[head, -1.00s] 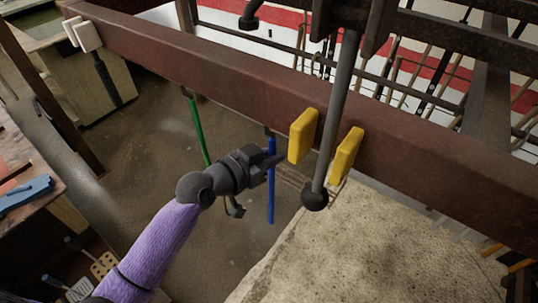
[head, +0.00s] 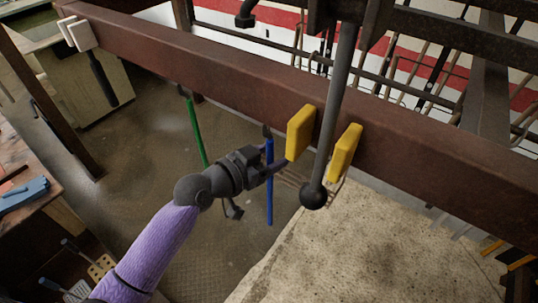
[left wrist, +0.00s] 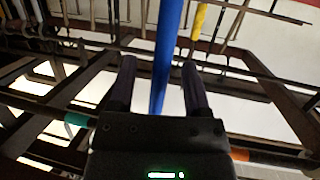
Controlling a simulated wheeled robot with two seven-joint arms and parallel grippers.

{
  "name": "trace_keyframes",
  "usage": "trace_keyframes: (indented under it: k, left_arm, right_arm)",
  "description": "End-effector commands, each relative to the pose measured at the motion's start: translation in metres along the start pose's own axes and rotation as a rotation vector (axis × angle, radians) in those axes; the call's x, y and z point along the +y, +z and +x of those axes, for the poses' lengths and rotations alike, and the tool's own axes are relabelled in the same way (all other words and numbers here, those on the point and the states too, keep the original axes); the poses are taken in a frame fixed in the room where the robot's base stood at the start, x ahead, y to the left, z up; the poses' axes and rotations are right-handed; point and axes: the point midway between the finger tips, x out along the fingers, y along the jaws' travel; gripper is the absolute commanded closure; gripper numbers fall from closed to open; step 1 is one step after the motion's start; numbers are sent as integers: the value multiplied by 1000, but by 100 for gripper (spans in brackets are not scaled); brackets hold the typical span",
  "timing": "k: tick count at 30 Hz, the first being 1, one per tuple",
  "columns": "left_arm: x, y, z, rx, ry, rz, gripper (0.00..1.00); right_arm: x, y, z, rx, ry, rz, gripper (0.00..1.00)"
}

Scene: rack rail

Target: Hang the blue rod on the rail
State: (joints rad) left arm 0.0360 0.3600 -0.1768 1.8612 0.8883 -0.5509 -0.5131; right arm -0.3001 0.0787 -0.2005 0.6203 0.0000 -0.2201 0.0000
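The blue rod (head: 270,190) is upright in front of the rail (head: 215,75), with a dark end (head: 266,131) at its top close to the rail's lower edge. I cannot tell whether that end touches the rail. My left gripper (head: 276,168) is at the rod's upper half. In the left wrist view the blue rod (left wrist: 166,50) runs between the two dark fingers (left wrist: 158,85), with a visible gap on the left and a narrow one on the right. My right gripper is not in view.
Two yellow blocks (head: 301,133) sit on the rail right of the rod, with a grey ball-ended bar (head: 328,140) between them. A green rod (head: 194,130) hangs to the left. White blocks (head: 82,34) are at the far left. A pale slab (head: 345,240) lies below right.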

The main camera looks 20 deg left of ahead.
Motion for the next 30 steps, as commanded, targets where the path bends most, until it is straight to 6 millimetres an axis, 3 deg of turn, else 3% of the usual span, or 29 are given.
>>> trace_keyframes:
  k: [8,19,30]
  left_arm:
    - [-1,2,-9,-2,-1,1,38]
    - [0,3,-90,-4,0,1,38]
    - [0,0,-99,0,0,-1,38]
  right_arm:
    - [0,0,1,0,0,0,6]
    - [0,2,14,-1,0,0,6]
    - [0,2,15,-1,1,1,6]
